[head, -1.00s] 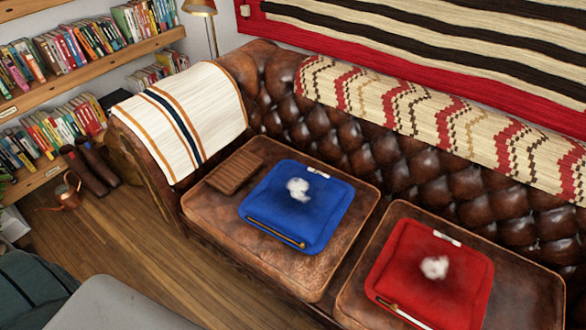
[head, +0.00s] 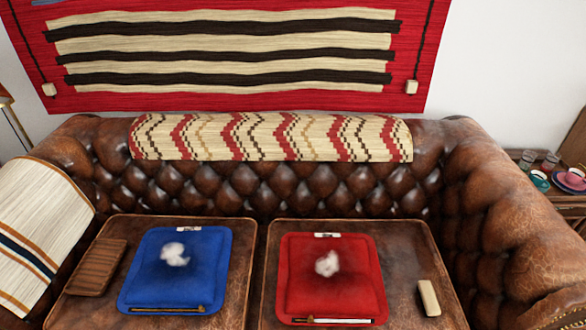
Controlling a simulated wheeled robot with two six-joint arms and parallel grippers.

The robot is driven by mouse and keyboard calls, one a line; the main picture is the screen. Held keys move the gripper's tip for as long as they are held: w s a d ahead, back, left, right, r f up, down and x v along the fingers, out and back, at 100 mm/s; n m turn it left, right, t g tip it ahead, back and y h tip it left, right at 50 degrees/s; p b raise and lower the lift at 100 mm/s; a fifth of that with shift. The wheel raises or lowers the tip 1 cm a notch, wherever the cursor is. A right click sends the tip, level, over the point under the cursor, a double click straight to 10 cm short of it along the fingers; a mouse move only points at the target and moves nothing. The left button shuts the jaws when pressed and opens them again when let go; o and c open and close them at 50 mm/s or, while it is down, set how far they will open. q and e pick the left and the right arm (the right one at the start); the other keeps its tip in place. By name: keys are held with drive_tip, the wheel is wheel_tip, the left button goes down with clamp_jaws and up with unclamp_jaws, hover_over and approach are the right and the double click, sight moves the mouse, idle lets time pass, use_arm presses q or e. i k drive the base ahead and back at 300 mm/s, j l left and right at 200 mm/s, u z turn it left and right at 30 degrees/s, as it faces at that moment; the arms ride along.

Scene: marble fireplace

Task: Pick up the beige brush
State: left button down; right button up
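A small beige block-shaped object (head: 429,298), which looks like the beige brush, lies on the right seat cushion of the brown leather sofa. It sits to the right of the red cushion (head: 284,270), apart from it, slightly tilted in the picture. Its bristles cannot be made out. Neither of my grippers shows in the head view.
A blue cushion (head: 133,290) lies on the left seat, with a white fluffy tuft (head: 174,254) on it. Another tuft (head: 327,264) lies on the red cushion. A brown ribbed board (head: 97,267) is at the left. The sofa's right arm (head: 495,215) rises beside the beige object.

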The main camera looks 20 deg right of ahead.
sight(430, 300)
drive_tip(key=z, duration=1.75)
